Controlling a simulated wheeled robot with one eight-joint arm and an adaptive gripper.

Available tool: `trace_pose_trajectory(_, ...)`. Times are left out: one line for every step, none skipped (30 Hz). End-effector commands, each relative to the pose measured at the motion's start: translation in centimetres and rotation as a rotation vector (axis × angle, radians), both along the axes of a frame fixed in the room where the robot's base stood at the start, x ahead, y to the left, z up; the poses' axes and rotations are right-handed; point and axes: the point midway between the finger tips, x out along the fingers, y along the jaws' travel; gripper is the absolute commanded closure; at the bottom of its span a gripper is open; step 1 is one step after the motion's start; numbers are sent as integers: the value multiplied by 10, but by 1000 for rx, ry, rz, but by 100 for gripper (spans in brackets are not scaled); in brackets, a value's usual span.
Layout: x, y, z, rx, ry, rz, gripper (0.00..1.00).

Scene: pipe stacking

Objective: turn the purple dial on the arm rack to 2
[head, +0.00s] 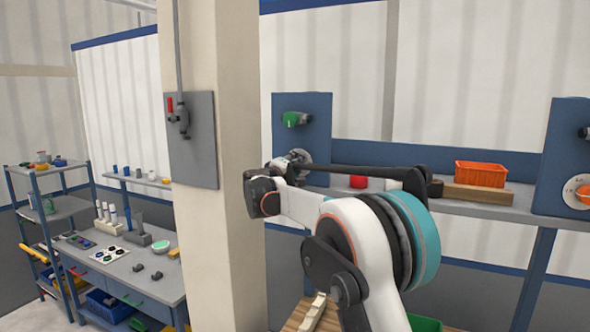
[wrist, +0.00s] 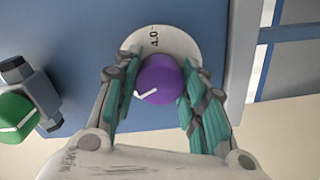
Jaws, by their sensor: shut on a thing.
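The purple dial (wrist: 162,74) sits on a pale round plate (wrist: 184,45) fixed to a blue upright panel of the rack. A white pointer line shows on the dial's lower left edge. The plate reads "4.0" near its top; other markings are hidden. My gripper (wrist: 158,84) is shut on the dial, with one teal-padded finger on each side. In the head view my gripper (head: 285,166) is at the lower part of the blue panel (head: 318,122), and the dial itself is hidden there.
A green knob (wrist: 14,118) is on a grey fitting beside the dial; it also shows higher on the panel in the head view (head: 291,119). A red cylinder (head: 358,182), a wooden block (head: 478,194) and an orange bin (head: 481,174) stand on the shelf to the right.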

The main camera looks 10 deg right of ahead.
Motion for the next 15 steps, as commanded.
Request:
trace_pose_trajectory(0, 1, 0, -20, 14, 2, 86)
trace_pose_trajectory(0, 1, 0, -30, 21, 2, 86)
trace_pose_trajectory(0, 1, 1, -44, 31, 2, 86)
trace_pose_trajectory(0, 1, 1, -52, 37, 2, 86)
trace_pose_trajectory(0, 1, 1, -59, 42, 2, 86)
trace_pose_trajectory(0, 1, 1, -69, 49, 2, 86)
trace_pose_trajectory(0, 1, 1, -75, 53, 2, 86)
trace_pose_trajectory(0, 1, 1, -80, 57, 2, 86)
trace_pose_trajectory(0, 1, 1, -86, 62, 2, 86)
trace_pose_trajectory(0, 1, 1, -89, 64, 2, 86)
trace_pose_trajectory(0, 1, 1, -93, 66, 2, 86)
trace_pose_trajectory(0, 1, 1, -95, 68, 2, 86)
trace_pose_trajectory(0, 1, 1, -97, 69, 2, 86)
trace_pose_trajectory(0, 1, 1, -98, 70, 3, 86)
trace_pose_trajectory(0, 1, 1, -99, 71, 3, 86)
